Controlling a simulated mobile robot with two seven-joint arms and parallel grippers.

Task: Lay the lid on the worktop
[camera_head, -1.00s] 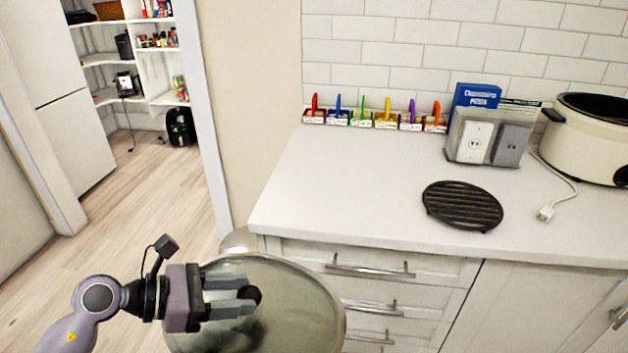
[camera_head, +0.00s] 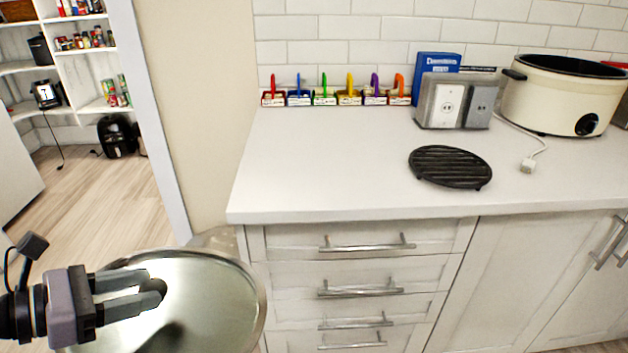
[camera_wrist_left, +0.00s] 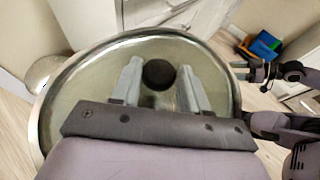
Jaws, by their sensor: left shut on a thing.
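The round glass lid (camera_head: 205,310) with a metal rim is in the lower left of the head view. It hangs in front of the drawers, left of and below the worktop (camera_head: 320,165). My left gripper (camera_head: 152,290) is shut on its dark knob. The left wrist view shows the knob (camera_wrist_left: 158,74) between the two fingers, with the lid (camera_wrist_left: 75,85) spread beneath. My right gripper (camera_wrist_left: 290,72) shows only at the right of the left wrist view, clear of the lid; its jaws are too small to read.
On the worktop are a black round grate (camera_head: 450,167), an outlet box (camera_head: 455,101), a cream slow cooker (camera_head: 563,97) with its cord, and a row of colourful small boxes (camera_head: 338,98) along the wall. The front left of the worktop is bare. A rounded metal object (camera_head: 215,239) stands behind the lid.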

